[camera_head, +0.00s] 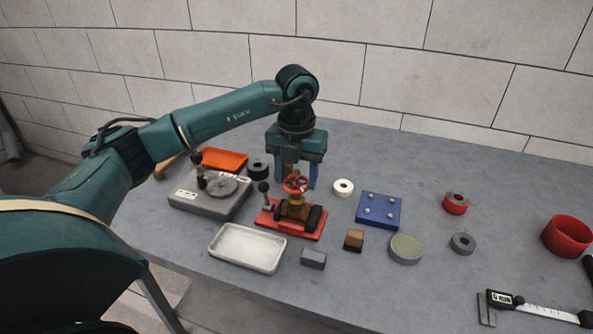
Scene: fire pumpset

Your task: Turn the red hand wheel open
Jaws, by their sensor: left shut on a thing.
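The red hand wheel (295,185) sits on top of a brass valve (293,207) fixed to a red base plate (310,233) near the middle of the table. My left gripper (298,178) points down at the wheel from above and behind. Its fingers reach down on both sides of the wheel and are shut on it. The far side of the wheel and the exact finger contact are partly hidden. My right gripper is not in view.
A grey device with a round disc (210,203) stands left of the valve, an orange tray (225,159) behind it. A white tray (247,249) lies in front. A blue plate (378,210), rings, small blocks and a caliper (535,309) lie right. The back right is clear.

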